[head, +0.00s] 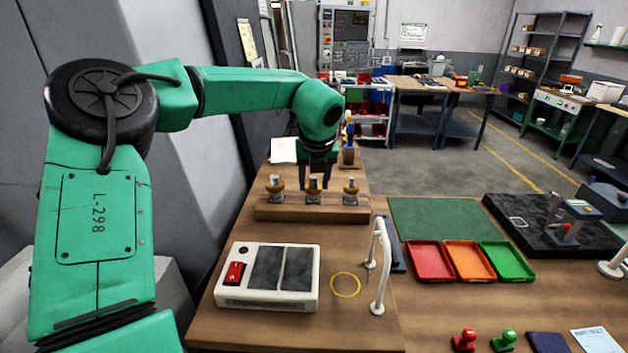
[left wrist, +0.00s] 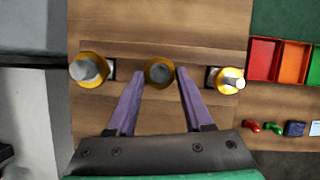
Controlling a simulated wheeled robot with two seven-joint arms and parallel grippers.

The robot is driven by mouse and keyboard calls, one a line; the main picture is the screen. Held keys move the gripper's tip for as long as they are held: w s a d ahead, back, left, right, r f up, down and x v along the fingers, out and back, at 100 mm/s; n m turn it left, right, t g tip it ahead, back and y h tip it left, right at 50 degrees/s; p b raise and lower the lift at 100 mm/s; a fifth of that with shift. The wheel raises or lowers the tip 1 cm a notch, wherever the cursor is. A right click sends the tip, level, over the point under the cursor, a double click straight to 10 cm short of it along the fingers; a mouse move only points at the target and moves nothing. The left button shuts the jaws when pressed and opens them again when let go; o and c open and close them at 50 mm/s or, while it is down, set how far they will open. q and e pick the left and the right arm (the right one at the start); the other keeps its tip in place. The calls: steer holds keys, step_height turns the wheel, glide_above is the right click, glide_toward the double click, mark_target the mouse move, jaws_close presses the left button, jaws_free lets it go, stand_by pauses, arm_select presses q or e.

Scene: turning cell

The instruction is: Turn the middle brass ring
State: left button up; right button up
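Three brass rings with grey pegs stand in a row on a wooden block (head: 340,214). The middle brass ring (head: 314,184) also shows in the left wrist view (left wrist: 159,73). The left brass ring (head: 275,184) and right brass ring (head: 350,187) stand on either side. My left gripper (head: 316,182) is above the block, its purple fingers pointing down. In the left wrist view my left gripper (left wrist: 160,72) is open, one fingertip on each side of the middle ring. The gaps are narrow; I cannot tell whether the fingers touch it. My right gripper is not in view.
A white box with a red switch (head: 268,277), a yellow loop (head: 345,285) and a white handle (head: 380,268) are nearer on the table. Red (head: 430,262), orange (head: 470,261) and green (head: 508,261) trays lie to the right. A green mat (head: 440,218) lies behind them.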

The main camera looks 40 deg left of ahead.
arm_select(q)
jaws_close()
steer(key=shift+f+m+t+b, duration=0.15)
steer(key=shift+m+t+b, duration=0.15)
steer(key=shift+m+b, duration=0.5)
steer(key=shift+s+a+m+h+b, duration=0.15)
steer(key=shift+m+h+b, duration=0.3)
steer(key=shift+m, duration=0.25)
steer(key=shift+a+m+t+h, duration=0.1)
steer(key=shift+m+t+h, duration=0.35)
steer(key=shift+m, duration=0.65)
steer(key=shift+a+r+m+h, duration=0.15)
steer(key=shift+m+h, duration=0.25)
steer(key=shift+m, duration=0.8)
steer(key=shift+r, duration=0.1)
